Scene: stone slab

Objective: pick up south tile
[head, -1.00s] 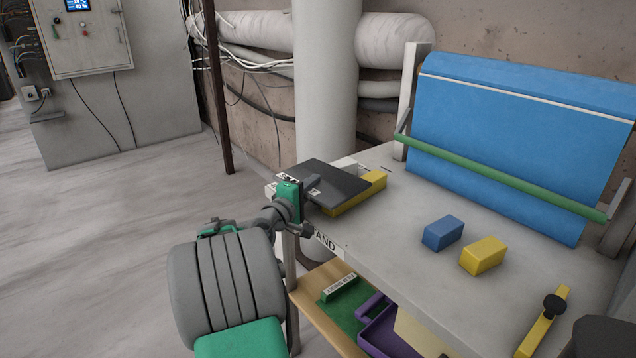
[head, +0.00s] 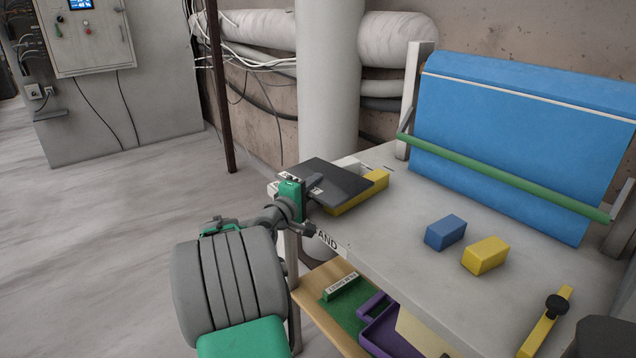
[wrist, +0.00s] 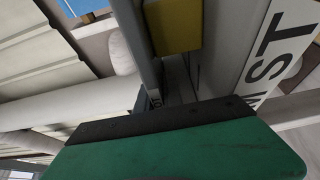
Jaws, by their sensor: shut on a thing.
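A flat dark grey tile (head: 343,177), which I take to be the south tile, lies level at the far left corner of the stone slab (head: 390,220). It sits over a yellow block (head: 372,186), touching it or very close above. My gripper (head: 312,188) is at the tile's left edge and is shut on it; the fingertips are partly hidden. In the wrist view, the yellow block (wrist: 173,25) shows above the gripper's green body (wrist: 180,150), and the grip itself is hard to make out.
A blue block (head: 445,232) and a yellow block (head: 485,255) stand on the slab's clear middle. A blue roll on a frame (head: 520,130) with a green bar (head: 500,177) stands behind. A thick pipe (head: 328,90) rises beyond the tile. A lower shelf holds a purple tray (head: 385,330).

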